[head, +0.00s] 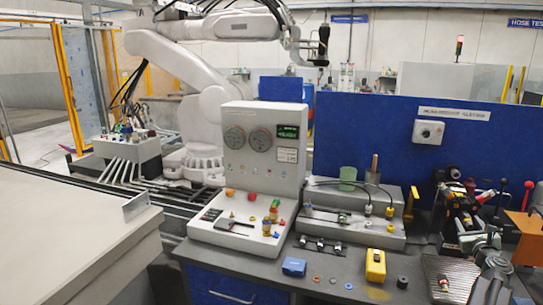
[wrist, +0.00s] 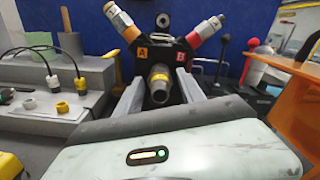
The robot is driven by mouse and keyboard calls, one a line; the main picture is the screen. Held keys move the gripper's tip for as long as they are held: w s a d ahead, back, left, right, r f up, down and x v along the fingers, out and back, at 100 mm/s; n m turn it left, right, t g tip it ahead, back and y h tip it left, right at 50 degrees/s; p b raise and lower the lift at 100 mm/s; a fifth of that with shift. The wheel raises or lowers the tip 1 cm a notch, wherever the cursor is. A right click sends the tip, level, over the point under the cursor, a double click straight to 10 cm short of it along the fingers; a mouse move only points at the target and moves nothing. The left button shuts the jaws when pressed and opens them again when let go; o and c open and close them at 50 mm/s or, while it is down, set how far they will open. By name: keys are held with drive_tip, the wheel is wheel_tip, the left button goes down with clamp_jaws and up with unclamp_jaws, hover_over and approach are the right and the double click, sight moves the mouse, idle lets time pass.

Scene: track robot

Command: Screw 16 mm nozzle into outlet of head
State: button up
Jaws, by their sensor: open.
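In the wrist view, a dark head (wrist: 181,47) stands ahead, with an upper-left arm marked A in orange and an upper-right arm marked B in red. A short grey fitting with a yellow band (wrist: 160,76) points from its middle towards me; I cannot tell whether it is the bare outlet or a nozzle. My gripper (wrist: 160,100) is open, its two pale fingers apart on either side of this fitting in the picture. Contact cannot be judged. In the head view, the head (head: 462,200) is at the right. A small red-marked piece (head: 443,285) sits on a ribbed mat.
A blue panel (head: 375,130) stands behind the bench. An orange bracket (wrist: 285,75) is close on the right. A grey stepped block (head: 345,225) with cables and a yellow device (head: 375,265) are to the left. Several small parts lie on the dark bench top.

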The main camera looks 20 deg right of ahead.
drive_tip(key=n, duration=0.5)
drive_tip(key=shift+n, duration=0.3)
drive_tip(key=n, duration=0.3)
drive_tip(key=shift+n, duration=0.4)
drive_tip(key=n, duration=0.8)
clamp_jaws()
